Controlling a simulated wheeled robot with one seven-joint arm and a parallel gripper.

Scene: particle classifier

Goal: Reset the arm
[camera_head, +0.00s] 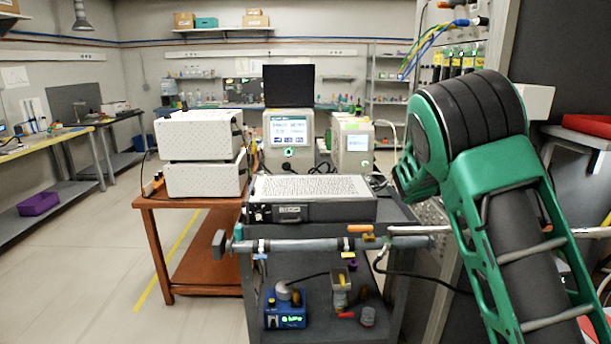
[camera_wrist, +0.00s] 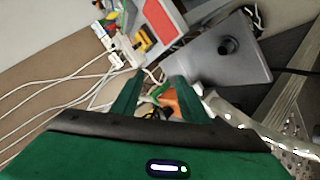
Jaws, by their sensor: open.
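My gripper (camera_wrist: 155,98) shows in the wrist view as two green fingers, spread apart with nothing held between them. Beneath and beyond the fingers lie an orange item (camera_wrist: 182,102) and some cables; their distance from the fingertips is hard to tell. In the head view my green and black arm is bent at the right side.
A grey cart (camera_head: 400,212) carries a flat keyboard-like instrument (camera_head: 312,212). A brown table (camera_head: 190,200) holds two stacked white boxes (camera_head: 203,155). A rack with blue and yellow cables (camera_head: 430,45) stands close to my arm. The floor (camera_head: 110,250) at left is clear.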

